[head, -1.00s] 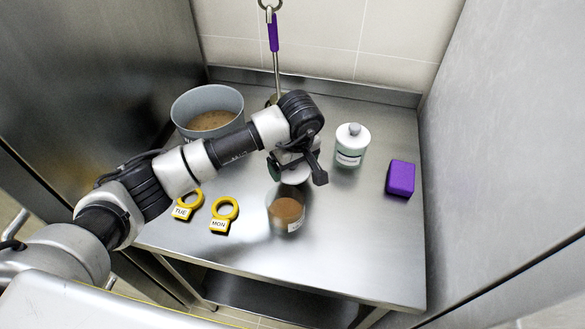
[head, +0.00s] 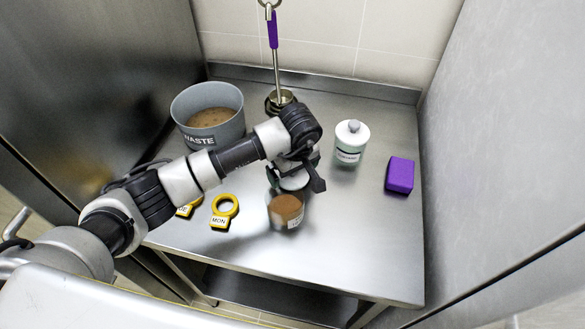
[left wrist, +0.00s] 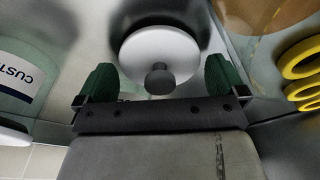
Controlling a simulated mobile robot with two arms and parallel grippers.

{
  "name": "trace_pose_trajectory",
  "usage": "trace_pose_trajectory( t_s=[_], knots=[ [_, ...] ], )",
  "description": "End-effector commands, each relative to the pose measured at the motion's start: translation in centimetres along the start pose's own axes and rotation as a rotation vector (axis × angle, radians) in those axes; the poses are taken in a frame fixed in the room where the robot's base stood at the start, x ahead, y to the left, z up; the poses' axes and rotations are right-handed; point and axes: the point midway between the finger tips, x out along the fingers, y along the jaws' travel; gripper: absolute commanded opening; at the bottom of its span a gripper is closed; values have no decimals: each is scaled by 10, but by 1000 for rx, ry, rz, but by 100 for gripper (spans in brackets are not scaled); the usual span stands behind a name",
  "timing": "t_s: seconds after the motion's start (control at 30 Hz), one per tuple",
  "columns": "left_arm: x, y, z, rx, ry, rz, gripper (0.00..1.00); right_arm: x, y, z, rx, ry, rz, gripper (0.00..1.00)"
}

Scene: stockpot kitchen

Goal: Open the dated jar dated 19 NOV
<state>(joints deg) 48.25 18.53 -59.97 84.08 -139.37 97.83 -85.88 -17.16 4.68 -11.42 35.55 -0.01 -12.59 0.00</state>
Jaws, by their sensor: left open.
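My left gripper (head: 289,177) is open and points down near the middle of the counter. In the left wrist view its green fingertips (left wrist: 160,80) stand on either side of a round white lid with a grey knob (left wrist: 158,50), apart from it. In the head view a sliver of this white lid (head: 295,183) shows under the gripper; what it rests on is mostly hidden. A clear jar with brown contents (head: 285,205) stands just in front, with a white label too small to read. A lidded jar labelled CUSTARD (head: 350,147) stands to the right. I cannot read a 19 NOV date.
A grey WASTE pot (head: 216,131) stands at the back left. A yellow MON ring tag (head: 224,207) lies front left; another yellow tag (head: 185,210) is partly behind my arm. A purple block (head: 399,175) lies right. A purple-handled ladle (head: 275,60) hangs at the back. The front right counter is clear.

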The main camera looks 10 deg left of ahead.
Motion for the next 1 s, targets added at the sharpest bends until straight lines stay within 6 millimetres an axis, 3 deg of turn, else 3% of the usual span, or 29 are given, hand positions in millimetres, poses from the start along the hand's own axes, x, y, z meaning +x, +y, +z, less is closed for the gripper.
trace_pose_trajectory(
  t_s=[0.6,1.0],
  knots=[
    [-109,1,0,0,2,2,100,23,-3,3,1,-2,-4,100],
    [-121,0,0,1,0,0,100,24,-3,1,1,1,-3,100]
  ],
)
